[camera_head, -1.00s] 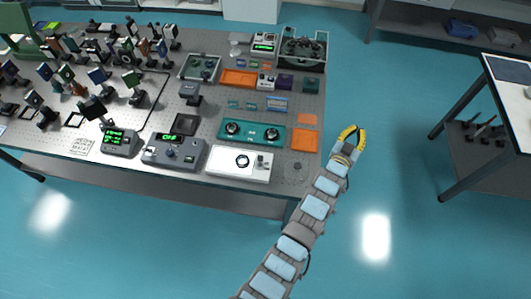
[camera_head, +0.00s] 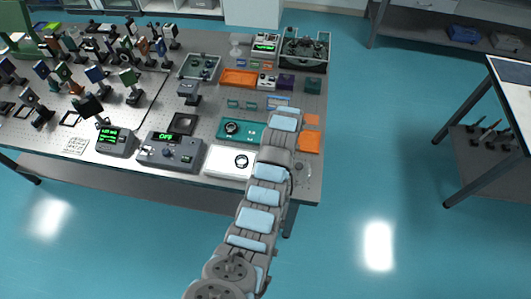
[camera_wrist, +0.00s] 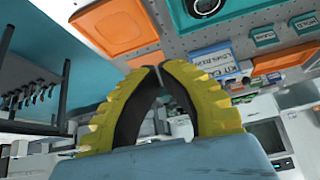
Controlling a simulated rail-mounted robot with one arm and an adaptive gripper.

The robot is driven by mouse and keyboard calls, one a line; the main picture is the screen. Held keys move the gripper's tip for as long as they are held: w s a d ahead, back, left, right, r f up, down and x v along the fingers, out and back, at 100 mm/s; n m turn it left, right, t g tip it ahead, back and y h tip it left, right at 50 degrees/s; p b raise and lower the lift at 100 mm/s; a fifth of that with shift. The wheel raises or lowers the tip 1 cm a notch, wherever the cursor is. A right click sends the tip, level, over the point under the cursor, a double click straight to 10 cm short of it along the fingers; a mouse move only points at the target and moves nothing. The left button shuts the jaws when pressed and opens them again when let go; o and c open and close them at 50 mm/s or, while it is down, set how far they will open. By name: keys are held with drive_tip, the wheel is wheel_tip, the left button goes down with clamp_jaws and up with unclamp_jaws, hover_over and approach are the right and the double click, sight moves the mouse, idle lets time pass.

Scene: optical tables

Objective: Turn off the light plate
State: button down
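The likely light plate is a flat white plate (camera_head: 222,161) with a round dark knob (camera_head: 241,160) at the table's front edge in the head view.
A teal panel (camera_head: 225,131) with knobs lies behind the white plate, partly under my arm. Orange pads (camera_head: 310,142) lie at the table's right edge. Several mounted optics crowd the left. A box with a green display (camera_head: 114,141) stands at front left.

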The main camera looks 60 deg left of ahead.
drive_tip(key=s+a+n+g+h+b, duration=0.1)
drive_tip(key=s+g+h, duration=0.2)
drive_tip(key=s, duration=0.7)
drive_tip(key=shift+s+a+r+b, duration=0.2)
drive_tip(key=shift+s+b, duration=0.2)
drive_tip(key=shift+f, duration=0.15)
